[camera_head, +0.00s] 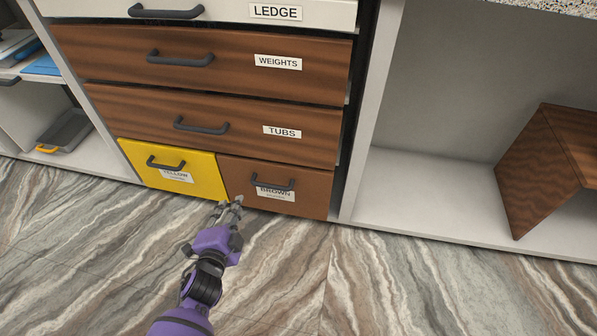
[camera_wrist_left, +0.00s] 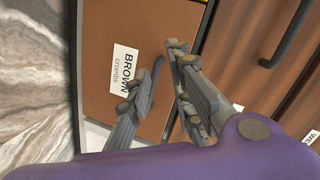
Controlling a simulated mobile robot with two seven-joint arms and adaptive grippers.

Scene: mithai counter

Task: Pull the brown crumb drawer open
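The brown crumb drawer (camera_head: 315,186) is at the bottom of the cabinet, right of the yellow drawer, and looks shut. Its dark bar handle (camera_head: 273,184) sits above the "BROWN" label. My left gripper (camera_head: 231,203) is low in front of the drawer's left edge, left of and below the handle. In the left wrist view the brown drawer front (camera_wrist_left: 105,70) and its label (camera_wrist_left: 124,68) show beyond my left gripper (camera_wrist_left: 164,54), whose fingers are apart. The fingers partly hide the handle there; contact with it cannot be told. My right gripper is not in view.
The yellow drawer (camera_head: 205,178) adjoins on the left. Drawers labelled "TUBS" (camera_head: 235,133), "WEIGHTS" (camera_head: 225,75) and "LEDGE" (camera_head: 225,10) are above. An open shelf bay (camera_head: 420,185) holds a brown wooden piece (camera_head: 535,170). The marbled floor (camera_head: 330,285) in front is clear.

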